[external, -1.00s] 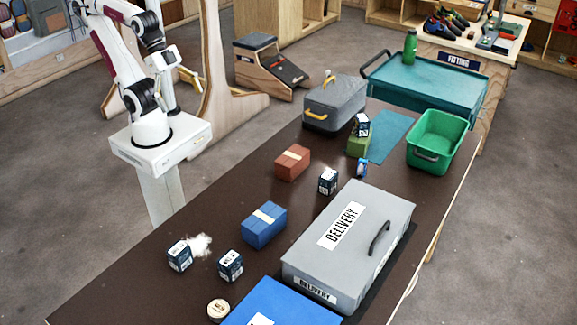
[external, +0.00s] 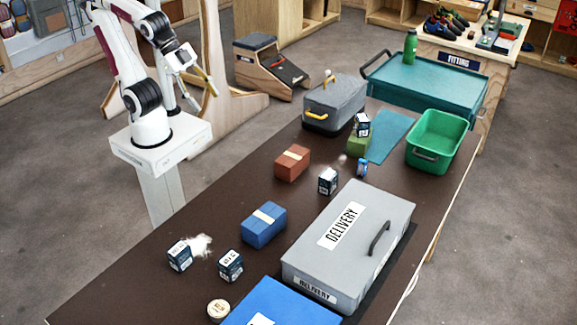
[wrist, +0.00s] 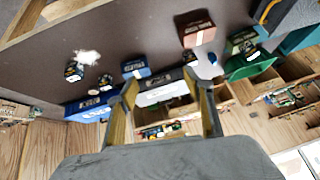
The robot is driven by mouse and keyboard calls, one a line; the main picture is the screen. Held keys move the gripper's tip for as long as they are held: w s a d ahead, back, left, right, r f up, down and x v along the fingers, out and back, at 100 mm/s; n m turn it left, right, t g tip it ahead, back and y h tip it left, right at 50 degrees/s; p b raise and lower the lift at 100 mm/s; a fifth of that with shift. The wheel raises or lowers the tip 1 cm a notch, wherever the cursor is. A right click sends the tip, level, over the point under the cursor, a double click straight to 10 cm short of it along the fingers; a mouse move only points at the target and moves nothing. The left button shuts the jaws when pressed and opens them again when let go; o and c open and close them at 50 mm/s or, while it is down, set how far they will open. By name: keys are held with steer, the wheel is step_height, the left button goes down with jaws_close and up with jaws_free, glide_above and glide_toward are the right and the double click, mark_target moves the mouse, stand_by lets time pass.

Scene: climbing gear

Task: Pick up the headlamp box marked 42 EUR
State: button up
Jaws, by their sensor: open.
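Several small dark headlamp boxes with white labels are on the brown table. In the external view one (external: 180,255) stands at the near left, one (external: 230,265) is beside it, one (external: 328,181) is mid-table, and one (external: 362,126) rests on a green block. The price marks are too small to read, so I cannot tell which is 42 EUR. My gripper (external: 207,79) is open and empty, raised off the table's left side, apart from all boxes. In the wrist view its spread yellowish fingers (wrist: 160,84) show, with two of the boxes (wrist: 74,72) (wrist: 105,82) to their left.
A grey DELIVERY box (external: 390,215), blue brick (external: 264,225), red brick (external: 292,163) and grey bag (external: 335,100) stand on the table. A green bin (external: 438,140) and teal tray (external: 430,82) are at the far end. White powder (external: 200,244) lies near the left boxes.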

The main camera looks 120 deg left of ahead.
steer(key=w+r+m+t, duration=0.2)
steer(key=w+m+t, duration=0.15)
steer(key=w, duration=1.45)
steer(key=w+d+f+m+h, duration=0.55)
steer(key=w+d, duration=0.35)
steer(key=w, duration=0.3)
steer(key=d+f+m+g+h, duration=0.2)
steer(key=d+f+m+h, duration=0.25)
steer(key=d+f, duration=0.55)
steer(key=s+d+f+m+g+h, duration=0.1)
steer(key=s+d+f+g+h, duration=0.1)
steer(key=s+f, duration=0.1)
steer(key=s+d+f+m+g+h, duration=0.1)
steer(key=s+d+f+g, duration=0.2)
steer(key=s, duration=0.1)
steer(key=s+d+f+m+g+h, duration=0.1)
steer(key=s+d+f+g+h, duration=0.1)
steer(key=s+d+f, duration=0.1)
steer(key=shift+s+f+m+g+h, duration=0.15)
steer(key=shift+f+m+g+h, duration=0.2)
steer(key=shift+f, duration=0.1)
steer(key=shift+s+d+f+g, duration=0.2)
steer(key=shift+s+g, duration=0.1)
steer(key=shift+s, duration=0.15)
